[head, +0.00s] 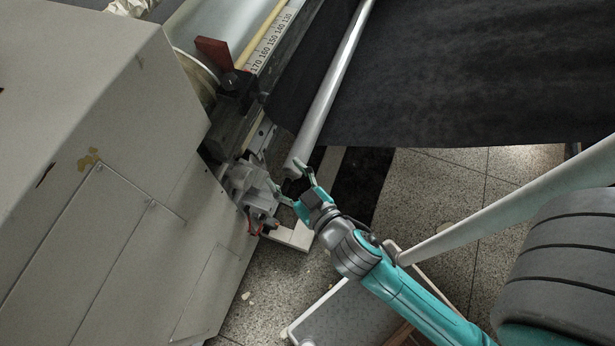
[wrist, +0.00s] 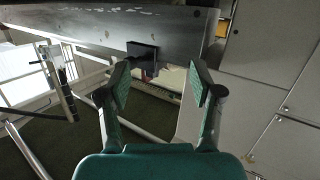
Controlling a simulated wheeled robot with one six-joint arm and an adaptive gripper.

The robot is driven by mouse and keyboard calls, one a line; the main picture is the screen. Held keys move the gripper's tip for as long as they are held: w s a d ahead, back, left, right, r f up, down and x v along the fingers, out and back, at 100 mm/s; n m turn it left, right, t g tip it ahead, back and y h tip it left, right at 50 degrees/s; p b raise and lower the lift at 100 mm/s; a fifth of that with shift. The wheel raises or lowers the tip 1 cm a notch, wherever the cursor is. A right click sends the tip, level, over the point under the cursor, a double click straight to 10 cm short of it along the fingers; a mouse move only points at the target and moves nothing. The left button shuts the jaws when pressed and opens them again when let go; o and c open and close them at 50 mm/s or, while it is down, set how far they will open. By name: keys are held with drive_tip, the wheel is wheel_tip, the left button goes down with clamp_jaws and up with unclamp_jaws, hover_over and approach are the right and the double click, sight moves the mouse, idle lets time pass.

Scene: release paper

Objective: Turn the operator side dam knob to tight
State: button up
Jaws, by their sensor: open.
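A black knob-like part (head: 229,80) with a red flag-shaped plate (head: 214,53) beside it sits by the end of the ruler, at the machine's left side in the head view. I take it for the side dam knob, but its setting is too small to read. My gripper (head: 286,176) is open and empty, below and right of that part, near the end of a pale roller. In the wrist view my gripper (wrist: 160,78) has its fingers wide apart. A dark block (wrist: 142,52) on a grey beam shows beyond them; I cannot tell whether it is the knob.
A large beige machine cabinet (head: 95,190) fills the left. The pale roller (head: 333,88) and a dark sheet (head: 420,75) lie beyond my gripper. A grey metal bracket (head: 250,187) is close on its left. Speckled floor (head: 440,185) shows right of it.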

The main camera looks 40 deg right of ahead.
drive_tip(key=s+f+y, duration=0.1)
drive_tip(key=s, duration=0.5)
drive_tip(key=shift+s+d+f+n, duration=0.15)
drive_tip(key=shift+s+f+n, duration=0.15)
drive_tip(key=shift+f, duration=0.1)
drive_tip(key=s+d+r+m+g, duration=0.1)
drive_tip(key=s+r, duration=0.2)
drive_tip(key=s, duration=1.3)
drive_tip(key=shift+s+d, duration=0.4)
